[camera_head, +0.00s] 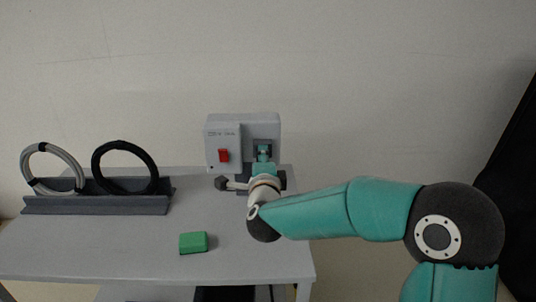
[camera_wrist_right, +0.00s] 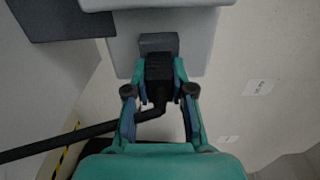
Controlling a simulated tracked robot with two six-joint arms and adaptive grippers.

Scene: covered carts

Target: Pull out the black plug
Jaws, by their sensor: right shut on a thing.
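The black plug (camera_wrist_right: 159,72) is between the fingers of my right gripper (camera_wrist_right: 157,80) in the right wrist view, and they are shut on it. Its black cable (camera_wrist_right: 50,142) bends off to the left. The plug's far end meets a dark grey socket block (camera_wrist_right: 158,42) on the grey box; I cannot tell how deep it sits. In the head view my right gripper (camera_head: 263,152) is at the right part of the box front (camera_head: 238,130) and mostly hides the plug. My left gripper is not in view.
The box carries a red switch (camera_head: 223,155). A green block (camera_head: 193,242) lies on the grey table (camera_head: 130,240). At the left a dark rack (camera_head: 97,206) holds a grey cable coil (camera_head: 76,168) and a black coil (camera_head: 154,165). The table's front left is clear.

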